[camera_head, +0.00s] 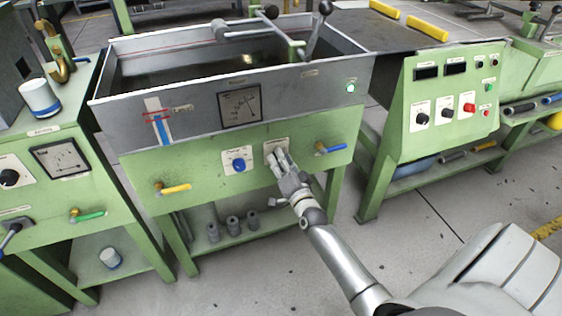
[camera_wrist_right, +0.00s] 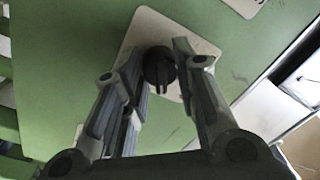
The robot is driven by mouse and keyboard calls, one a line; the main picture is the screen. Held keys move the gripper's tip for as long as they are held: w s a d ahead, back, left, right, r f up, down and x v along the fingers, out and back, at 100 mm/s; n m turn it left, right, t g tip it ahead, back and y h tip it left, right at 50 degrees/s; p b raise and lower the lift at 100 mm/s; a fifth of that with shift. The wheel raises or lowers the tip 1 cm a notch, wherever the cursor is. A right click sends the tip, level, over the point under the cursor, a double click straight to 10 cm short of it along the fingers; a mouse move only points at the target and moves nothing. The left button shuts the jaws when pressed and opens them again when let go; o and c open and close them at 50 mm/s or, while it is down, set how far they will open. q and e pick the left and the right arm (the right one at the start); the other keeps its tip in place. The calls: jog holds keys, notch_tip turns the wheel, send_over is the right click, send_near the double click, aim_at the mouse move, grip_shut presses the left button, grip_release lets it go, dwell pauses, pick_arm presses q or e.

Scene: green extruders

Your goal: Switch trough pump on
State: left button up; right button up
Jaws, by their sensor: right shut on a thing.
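The grey trough (camera_head: 130,95) stands on a green stand. A white switch plate (camera_head: 269,147) sits on the stand's green front panel, right of a blue knob (camera_head: 238,164). My right gripper (camera_head: 281,160) is at this plate and covers its knob in the head view. In the right wrist view the round black knob (camera_wrist_right: 159,69) lies between the two fingers, and my right gripper (camera_wrist_right: 158,58) is shut on it. The plate's label is too small to read. A green lamp (camera_head: 350,87) shows at the trough's right end. My left gripper is not in view.
A yellow-handled valve (camera_head: 174,188) and a blue-handled valve (camera_head: 330,150) stick out of the same panel. A green control console (camera_head: 446,120) stands at the right, a gauge cabinet (camera_head: 62,158) at the left. Floor is free between the trough stand and console.

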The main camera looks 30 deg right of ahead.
jog(key=o, duration=1.1)
jog(key=shift+c, duration=0.2)
jog(key=v, duration=1.2)
jog(key=shift+a, duration=0.1)
